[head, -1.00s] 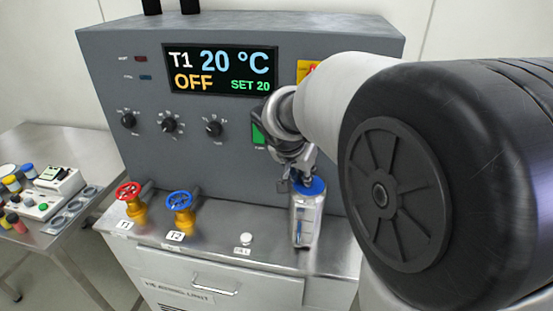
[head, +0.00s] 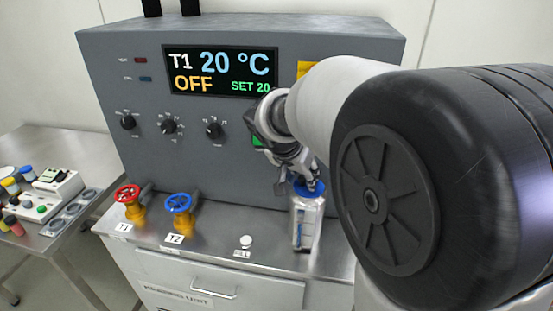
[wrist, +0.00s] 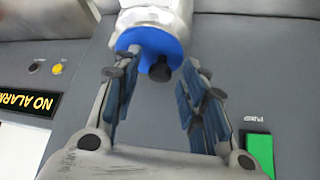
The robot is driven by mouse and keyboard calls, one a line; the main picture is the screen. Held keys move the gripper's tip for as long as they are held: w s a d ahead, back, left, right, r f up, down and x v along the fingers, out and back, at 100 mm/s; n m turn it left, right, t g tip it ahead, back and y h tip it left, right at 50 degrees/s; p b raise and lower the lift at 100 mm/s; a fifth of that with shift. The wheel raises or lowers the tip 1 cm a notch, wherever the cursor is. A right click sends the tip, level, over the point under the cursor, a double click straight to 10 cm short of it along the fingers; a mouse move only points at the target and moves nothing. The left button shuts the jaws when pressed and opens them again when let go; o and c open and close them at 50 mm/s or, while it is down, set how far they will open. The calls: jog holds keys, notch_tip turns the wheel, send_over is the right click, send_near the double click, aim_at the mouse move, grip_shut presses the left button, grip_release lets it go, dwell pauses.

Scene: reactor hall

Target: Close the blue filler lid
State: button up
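A clear upright container (head: 307,225) with a blue top stands at the right of the steel counter. The blue filler lid (head: 311,189) shows at its top in the head view, partly hidden by my gripper. In the wrist view the blue lid (wrist: 158,43) is a round disc with a black knob and a grey round part on it. My gripper (head: 299,183) is just above the container top. In the wrist view my gripper (wrist: 157,75) is open and empty, its fingers spread towards either side of the lid. I cannot tell how far the lid is open.
A grey control cabinet (head: 230,165) with a display (head: 221,70) stands close behind. A red valve wheel (head: 127,194), a blue valve wheel (head: 178,202) and a small white cap (head: 246,241) are on the counter to the left. The counter front between them is clear.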

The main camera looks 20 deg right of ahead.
jog(key=v, duration=1.2)
jog(key=s+a+f+n+y, duration=0.1)
jog(key=s+a+f+n, duration=0.2)
jog(key=s, duration=0.4)
jog(key=s+a+f+n+y, duration=0.2)
jog(key=s+a+f+n, duration=0.1)
jog(key=s, duration=0.4)
jog(key=s+a+f+n+y, duration=0.2)
jog(key=s+a+f+n, duration=0.1)
jog(key=s, duration=0.4)
jog(key=shift+s+f+n+t, duration=0.4)
jog(key=shift+f+n, duration=0.3)
